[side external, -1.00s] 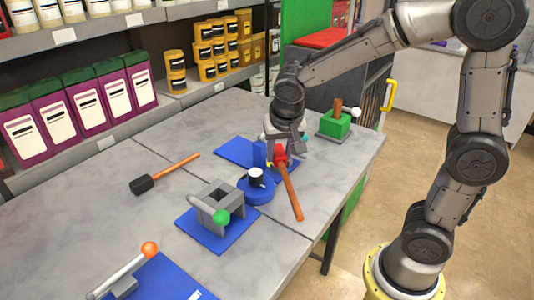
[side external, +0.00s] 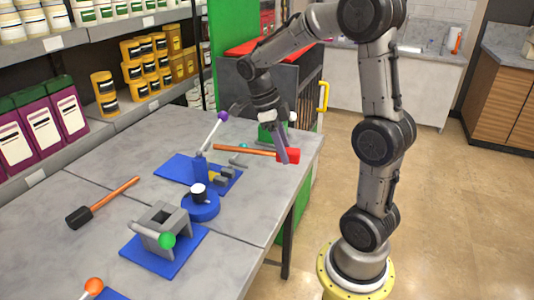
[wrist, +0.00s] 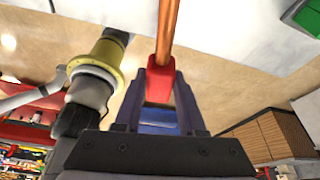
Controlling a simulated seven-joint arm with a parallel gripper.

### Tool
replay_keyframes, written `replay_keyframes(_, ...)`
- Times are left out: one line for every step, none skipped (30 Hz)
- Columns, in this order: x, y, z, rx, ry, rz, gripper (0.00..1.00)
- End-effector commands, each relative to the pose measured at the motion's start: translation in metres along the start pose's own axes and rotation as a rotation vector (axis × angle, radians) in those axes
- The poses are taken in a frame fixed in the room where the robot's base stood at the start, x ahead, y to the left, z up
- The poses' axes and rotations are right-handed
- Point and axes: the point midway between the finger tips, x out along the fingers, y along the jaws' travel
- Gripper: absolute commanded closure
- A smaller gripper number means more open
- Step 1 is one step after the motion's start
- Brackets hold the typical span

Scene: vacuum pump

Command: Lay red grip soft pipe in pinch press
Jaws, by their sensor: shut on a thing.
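The red grip soft pipe has an orange-brown pipe (side external: 240,149) and a red grip (side external: 290,155). In the side view it lies roughly level, pointing left from my gripper (side external: 282,150). My gripper is shut on the red grip, which also shows between the fingers in the wrist view (wrist: 159,80). The pipe extends upward there. Which device is the pinch press is unclear. A blue-based device with a purple-knobbed lever (side external: 213,135) stands left of the gripper, its low grey blocks (side external: 226,176) below the pipe. A grey block frame with a green knob (side external: 160,228) stands nearer the camera.
A black grip pipe (side external: 105,202) lies at left. A round blue holder with a black-and-white piece (side external: 200,205) stands between the devices. An orange knob (side external: 94,286) shows at the bottom. A green block (side external: 268,128) is partly hidden behind my gripper. Shelves line the left.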

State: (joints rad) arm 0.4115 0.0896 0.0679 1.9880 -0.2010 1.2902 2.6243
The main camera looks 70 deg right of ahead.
Motion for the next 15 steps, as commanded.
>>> replay_keyframes(0.002, -0.001, 0.0, 0.054, 0.001, 0.021, 1.0)
replay_keyframes(0.003, 0.0, 0.001, 0.082, 0.001, 0.031, 1.0)
replay_keyframes(0.005, 0.003, 0.006, 0.103, 0.0, 0.039, 1.0)
replay_keyframes(0.007, 0.004, 0.01, 0.119, 0.0, 0.045, 1.0)
replay_keyframes(0.008, 0.007, 0.015, 0.127, 0.0, 0.047, 1.0)
replay_keyframes(0.009, 0.01, 0.021, 0.14, -0.001, 0.052, 1.0)
replay_keyframes(0.009, 0.011, 0.025, 0.146, -0.002, 0.054, 1.0)
replay_keyframes(0.01, 0.013, 0.029, 0.152, -0.002, 0.056, 1.0)
replay_keyframes(0.011, 0.015, 0.033, 0.159, -0.003, 0.057, 1.0)
replay_keyframes(0.011, 0.016, 0.036, 0.163, -0.004, 0.059, 1.0)
replay_keyframes(0.011, 0.017, 0.039, 0.168, -0.004, 0.06, 1.0)
replay_keyframes(0.011, 0.018, 0.042, 0.173, -0.005, 0.061, 1.0)
replay_keyframes(0.011, 0.019, 0.044, 0.176, -0.006, 0.062, 1.0)
replay_keyframes(0.011, 0.019, 0.045, 0.178, -0.006, 0.063, 1.0)
replay_keyframes(0.011, 0.02, 0.046, 0.18, -0.007, 0.063, 1.0)
